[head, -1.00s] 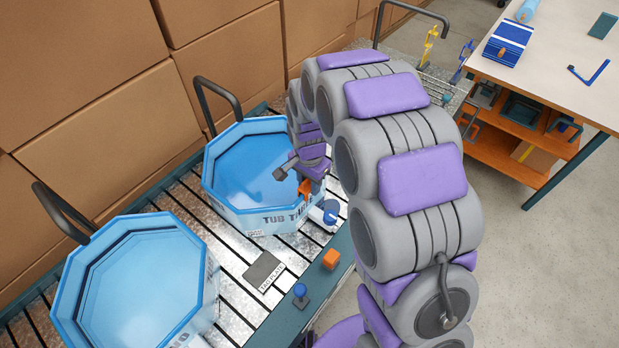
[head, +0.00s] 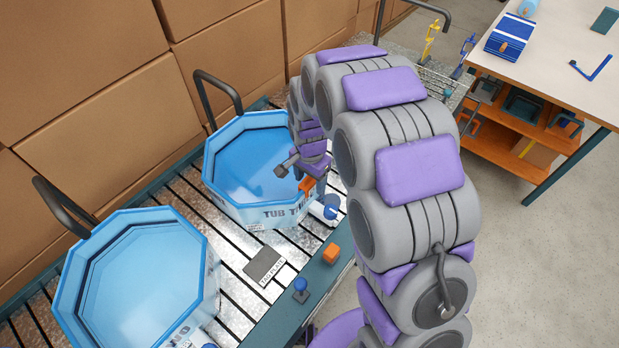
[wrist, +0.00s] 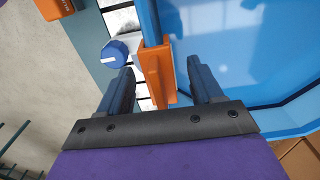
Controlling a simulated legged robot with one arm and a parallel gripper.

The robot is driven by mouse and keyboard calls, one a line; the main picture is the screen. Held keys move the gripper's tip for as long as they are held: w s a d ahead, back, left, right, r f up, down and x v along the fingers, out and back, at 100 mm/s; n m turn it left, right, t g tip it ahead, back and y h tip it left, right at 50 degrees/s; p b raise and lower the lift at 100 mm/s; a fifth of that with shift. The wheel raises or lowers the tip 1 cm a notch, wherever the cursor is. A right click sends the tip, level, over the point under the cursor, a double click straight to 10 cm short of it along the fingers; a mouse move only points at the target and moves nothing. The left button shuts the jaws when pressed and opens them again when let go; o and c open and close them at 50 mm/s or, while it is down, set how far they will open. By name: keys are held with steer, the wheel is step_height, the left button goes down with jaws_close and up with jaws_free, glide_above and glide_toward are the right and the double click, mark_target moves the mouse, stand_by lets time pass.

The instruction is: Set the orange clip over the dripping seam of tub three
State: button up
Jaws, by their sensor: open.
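Tub three (head: 275,214) is a blue octagonal tub holding blue liquid, on the slatted bench. The orange clip (head: 306,184) is at its right rim in the head view. In the wrist view the clip (wrist: 156,72) sits on the edge of the tub (wrist: 240,108), with the blue rim running into its slot. My gripper (wrist: 160,70) is open; its two dark fingers lie either side of the clip, with visible gaps. In the head view my arm hides part of the tub's right side and lettering. I cannot make out the seam or any drip.
A second blue tub (head: 205,285) stands at front left. A dark plate (head: 264,264), an orange block (head: 331,253) and a blue-topped knob (head: 300,287) are near the bench's front edge. Another blue knob (wrist: 113,54) is close to the left finger. Cardboard boxes (head: 90,75) line the back.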

step_height(320, 180, up, 17)
steer(key=p, duration=0.3)
steer(key=shift+r, duration=0.15)
steer(key=s+d+r+n, duration=0.2)
steer(key=s+d, duration=0.3)
steer(key=s, duration=0.3)
steer(key=s+d+r+n, duration=0.25)
steer(key=s+d, duration=0.25)
steer(key=s, duration=0.3)
steer(key=s+d+f+n+g, duration=0.1)
steer(key=s+d+n, duration=0.2)
steer(key=s, duration=1.3)
steer(key=shift+s+d+f+g, duration=0.2)
steer(key=shift+d+g, duration=0.1)
steer(key=shift+d, duration=0.25)
steer(key=shift+c, duration=0.2)
